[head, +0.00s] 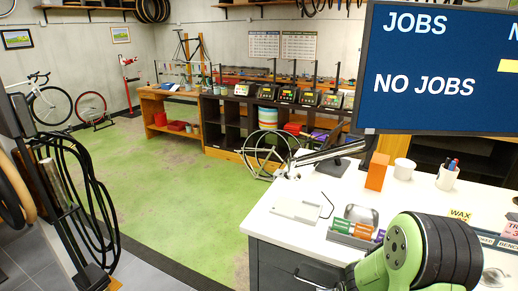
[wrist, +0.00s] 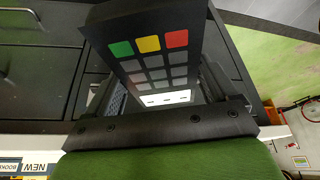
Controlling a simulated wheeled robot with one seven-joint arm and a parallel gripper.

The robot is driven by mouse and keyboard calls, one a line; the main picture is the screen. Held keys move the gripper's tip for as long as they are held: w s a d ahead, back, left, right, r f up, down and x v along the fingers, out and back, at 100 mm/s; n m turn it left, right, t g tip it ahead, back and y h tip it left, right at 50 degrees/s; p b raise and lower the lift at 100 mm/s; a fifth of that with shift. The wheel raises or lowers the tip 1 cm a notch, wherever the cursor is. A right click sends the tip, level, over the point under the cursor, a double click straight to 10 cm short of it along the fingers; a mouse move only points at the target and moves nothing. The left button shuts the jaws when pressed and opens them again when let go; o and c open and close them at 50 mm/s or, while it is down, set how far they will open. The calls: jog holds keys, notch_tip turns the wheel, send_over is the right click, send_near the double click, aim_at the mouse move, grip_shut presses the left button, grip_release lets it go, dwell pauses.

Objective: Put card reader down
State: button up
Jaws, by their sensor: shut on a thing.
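The card reader (wrist: 160,66) is a dark block with grey keys and a row of green, yellow and red keys. It fills the middle of the wrist view, with a bright white strip at its lower end. My gripper (wrist: 163,90) is shut on it, one finger on each side. In the head view my green and black arm is at the lower right, and I cannot make out the reader or the fingers there. A flat white plate (head: 298,207) with a thin dark cable lies on the white counter (head: 262,222) near its left corner.
Dark drawers (wrist: 40,70) are close by in the wrist view. Green floor is open at left.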

jog(key=w+a+f+n+b, duration=0.2)
jog(key=a+f+b, duration=0.2)
jog(key=a+f, duration=0.4)
notch_tip(320, 180, down, 2)
jog(key=shift+w+a+y, duration=0.2)
jog(key=shift+a+y, duration=0.05)
jog(key=shift+y, duration=0.15)
jog(key=shift+r, duration=0.1)
